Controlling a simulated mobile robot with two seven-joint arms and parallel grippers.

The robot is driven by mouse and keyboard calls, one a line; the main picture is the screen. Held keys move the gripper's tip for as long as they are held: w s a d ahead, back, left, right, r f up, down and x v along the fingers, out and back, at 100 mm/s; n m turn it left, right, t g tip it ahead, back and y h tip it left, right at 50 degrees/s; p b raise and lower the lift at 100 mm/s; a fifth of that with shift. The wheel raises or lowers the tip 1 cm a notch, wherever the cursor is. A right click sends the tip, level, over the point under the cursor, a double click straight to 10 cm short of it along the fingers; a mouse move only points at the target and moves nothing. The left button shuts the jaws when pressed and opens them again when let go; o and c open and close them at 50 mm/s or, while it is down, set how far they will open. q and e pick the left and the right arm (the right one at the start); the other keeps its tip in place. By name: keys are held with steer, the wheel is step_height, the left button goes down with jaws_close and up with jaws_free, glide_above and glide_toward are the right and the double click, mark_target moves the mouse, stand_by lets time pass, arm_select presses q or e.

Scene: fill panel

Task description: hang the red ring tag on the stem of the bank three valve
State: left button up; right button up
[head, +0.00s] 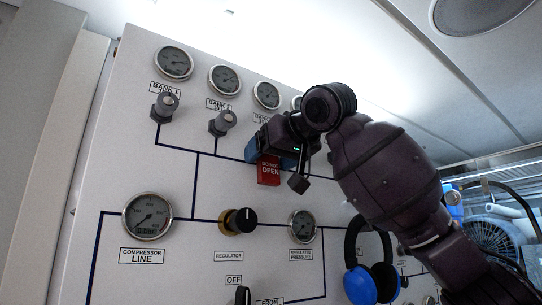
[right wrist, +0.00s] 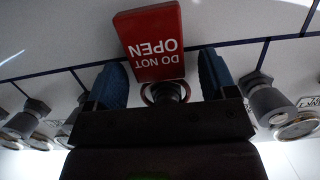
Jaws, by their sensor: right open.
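The red tag (head: 268,170), lettered DO NOT OPEN, hangs in front of the panel under the third gauge. In the right wrist view the tag (right wrist: 150,42) appears upside down, with its dark ring (right wrist: 148,94) around the stem of a valve (right wrist: 166,91). By its place below the third gauge this is the bank three valve; my gripper hides it in the head view. My right gripper (head: 276,150) is open, with its blue fingers (right wrist: 165,82) on either side of the ring and stem, apart from them. My left gripper is not in view.
The bank one valve (head: 164,106) and bank two valve (head: 222,122) stick out to the left. Other valves (right wrist: 85,99) flank the fingers in the right wrist view. A regulator knob (head: 239,221) sits below. Blue headphones (head: 358,262) hang at the lower right.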

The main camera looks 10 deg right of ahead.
arm_select(q)
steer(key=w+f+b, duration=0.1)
steer(key=b, duration=0.2)
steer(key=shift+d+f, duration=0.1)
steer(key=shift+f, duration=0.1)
arm_select(e)
steer(key=v, duration=1.1)
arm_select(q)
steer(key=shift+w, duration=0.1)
arm_select(e)
steer(key=shift+w, duration=0.1)
